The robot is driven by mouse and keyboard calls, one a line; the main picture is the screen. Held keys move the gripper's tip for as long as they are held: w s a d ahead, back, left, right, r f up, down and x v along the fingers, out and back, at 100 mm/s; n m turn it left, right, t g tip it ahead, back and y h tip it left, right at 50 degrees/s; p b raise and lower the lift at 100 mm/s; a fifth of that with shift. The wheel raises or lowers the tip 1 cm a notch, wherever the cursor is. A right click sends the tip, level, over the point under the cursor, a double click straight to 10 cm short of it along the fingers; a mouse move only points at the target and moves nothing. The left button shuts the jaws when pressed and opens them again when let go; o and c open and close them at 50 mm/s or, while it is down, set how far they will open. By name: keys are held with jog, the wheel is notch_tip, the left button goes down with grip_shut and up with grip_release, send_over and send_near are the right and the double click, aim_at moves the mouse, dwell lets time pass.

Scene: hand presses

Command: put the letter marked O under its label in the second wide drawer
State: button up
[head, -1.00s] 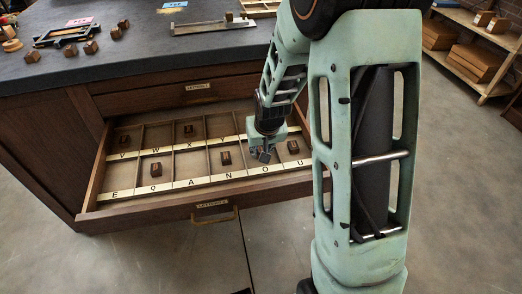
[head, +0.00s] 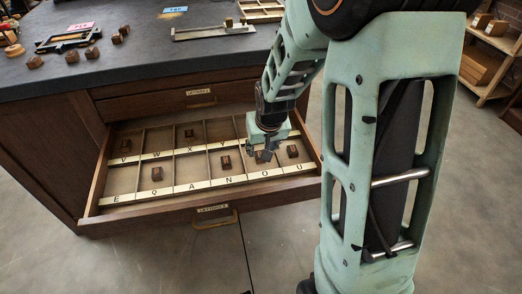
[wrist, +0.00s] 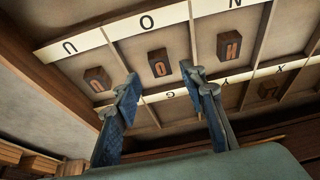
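The block marked O (wrist: 158,60) sits in the compartment by the O label (wrist: 147,22) in the open wide drawer (head: 92,200). It stands apart from the divider walls in the wrist view. My gripper (wrist: 168,85) is open and empty, with its two blue-padded fingers apart and the O block beyond and between their tips. In the head view my gripper (head: 265,153) hangs over the O compartment and partly hides it.
The neighbouring compartments hold a block marked N (wrist: 229,45) and a block marked U (wrist: 97,78). Further blocks lie by Q (head: 157,174) and in the back row (head: 189,132). Thin dividers and the drawer's right wall (head: 309,150) are close to my gripper.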

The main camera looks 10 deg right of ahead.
jog(key=p+v, duration=0.1)
jog(key=v, duration=0.6)
jog(key=shift+w, duration=0.1)
